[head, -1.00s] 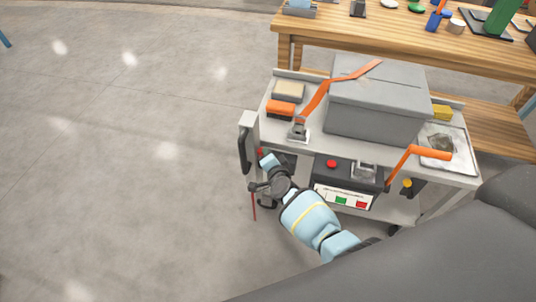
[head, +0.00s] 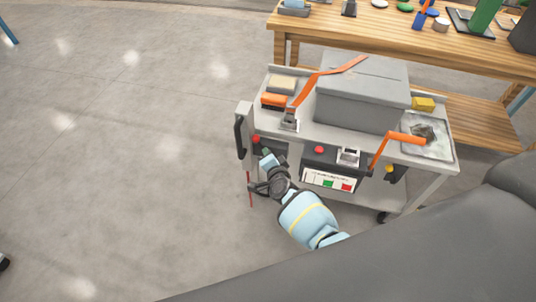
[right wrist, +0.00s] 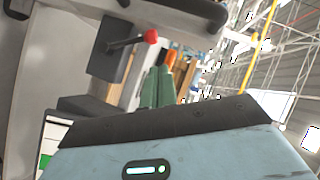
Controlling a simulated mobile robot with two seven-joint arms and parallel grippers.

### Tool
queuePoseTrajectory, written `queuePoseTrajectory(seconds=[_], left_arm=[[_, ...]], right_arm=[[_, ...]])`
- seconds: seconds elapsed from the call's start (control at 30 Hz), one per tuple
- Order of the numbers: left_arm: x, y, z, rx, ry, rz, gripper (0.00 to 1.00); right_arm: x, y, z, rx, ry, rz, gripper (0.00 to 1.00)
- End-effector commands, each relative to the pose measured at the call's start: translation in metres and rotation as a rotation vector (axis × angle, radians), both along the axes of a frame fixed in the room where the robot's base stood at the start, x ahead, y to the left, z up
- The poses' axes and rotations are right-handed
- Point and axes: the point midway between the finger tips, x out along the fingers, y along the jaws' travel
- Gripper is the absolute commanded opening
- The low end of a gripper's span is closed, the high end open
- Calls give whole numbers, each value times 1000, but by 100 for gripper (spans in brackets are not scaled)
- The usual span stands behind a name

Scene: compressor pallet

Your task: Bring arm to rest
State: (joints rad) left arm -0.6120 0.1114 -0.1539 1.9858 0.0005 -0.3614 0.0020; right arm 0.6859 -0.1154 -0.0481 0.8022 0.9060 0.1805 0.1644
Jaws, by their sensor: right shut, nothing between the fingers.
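My right arm, light blue with a yellow stripe, comes in from the lower right in the head view. My right gripper (head: 266,157) is shut and empty at the near left corner of the grey cart (head: 300,133), close to a red knob (head: 256,140). I cannot tell whether it touches the cart. In the right wrist view a red ball-ended lever (right wrist: 150,36) shows on the cart's side, beyond the pale blue housing of my arm. My left gripper is not in view.
The cart carries a large grey box (head: 362,95), orange straps (head: 320,78), and a tray (head: 440,148). A black handle (head: 239,138) stands at its left end. A wooden workbench (head: 400,42) is behind. The floor (head: 110,150) on the left is clear.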

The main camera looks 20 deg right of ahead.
Motion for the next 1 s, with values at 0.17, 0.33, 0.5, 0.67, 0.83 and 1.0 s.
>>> queuePoseTrajectory(seconds=[0.17, 0.33, 0.5, 0.67, 0.83, 1.0], left_arm=[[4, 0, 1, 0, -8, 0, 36], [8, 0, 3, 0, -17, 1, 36], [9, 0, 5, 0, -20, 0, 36], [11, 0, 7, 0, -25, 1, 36], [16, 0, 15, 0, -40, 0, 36], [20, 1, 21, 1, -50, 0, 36]], right_arm=[[0, 0, -1, 0, 1, 0, 0], [0, 0, -1, 0, 1, 0, 0], [0, 0, -1, 0, 1, 0, 0], [-17, -3, -9, -38, 12, 27, 0], [-74, -8, -29, -172, 50, 126, 0], [-148, -12, -43, -341, 102, 259, 0]])
